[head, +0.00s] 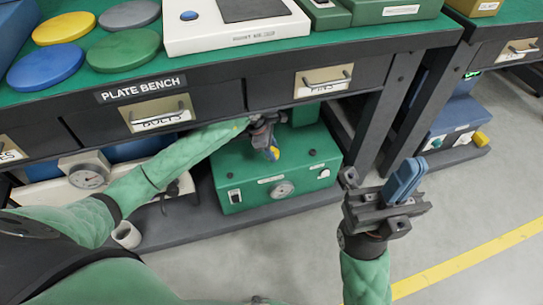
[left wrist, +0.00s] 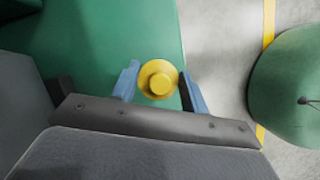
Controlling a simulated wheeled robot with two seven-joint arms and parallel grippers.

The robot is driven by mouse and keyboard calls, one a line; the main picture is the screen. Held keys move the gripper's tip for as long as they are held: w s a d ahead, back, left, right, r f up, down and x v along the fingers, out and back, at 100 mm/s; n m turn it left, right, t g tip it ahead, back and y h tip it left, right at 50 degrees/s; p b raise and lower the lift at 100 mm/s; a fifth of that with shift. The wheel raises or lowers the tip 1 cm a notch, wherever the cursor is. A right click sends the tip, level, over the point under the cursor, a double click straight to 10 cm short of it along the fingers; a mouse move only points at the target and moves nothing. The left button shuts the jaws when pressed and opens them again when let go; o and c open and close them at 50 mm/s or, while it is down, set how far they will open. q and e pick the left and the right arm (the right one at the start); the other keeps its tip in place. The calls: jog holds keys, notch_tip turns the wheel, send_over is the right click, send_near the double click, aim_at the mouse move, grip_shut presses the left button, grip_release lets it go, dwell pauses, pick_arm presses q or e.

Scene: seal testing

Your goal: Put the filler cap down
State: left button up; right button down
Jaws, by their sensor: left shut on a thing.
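The yellow filler cap (left wrist: 159,79) sits between the blue fingers of my left gripper (left wrist: 162,84), seen from above in the left wrist view. I cannot tell whether the cap touches the machine's top. My right gripper (head: 405,180) is at the right over the floor, its blue fingers together and nothing seen between them.
The plate bench (head: 225,106) with drawers overhangs my left arm. The green machine stands on a low shelf, with a gauge on its front. A white unit with a gauge (head: 89,178) is left of it. A blue machine with a yellow knob (head: 482,138) is far right. Open floor lies right.

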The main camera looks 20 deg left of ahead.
pick_arm(q)
jog(key=shift+w+a, duration=0.15)
jog(key=shift+w, duration=0.05)
jog(key=shift+f, duration=0.2)
jog(key=shift+f+b, duration=0.75)
jog(key=shift+f, duration=0.85)
jog(key=o, duration=1)
jog(key=shift+c, duration=0.2)
jog(key=p+v, duration=0.2)
jog(key=v, duration=0.5)
jog(key=shift+r, duration=0.35)
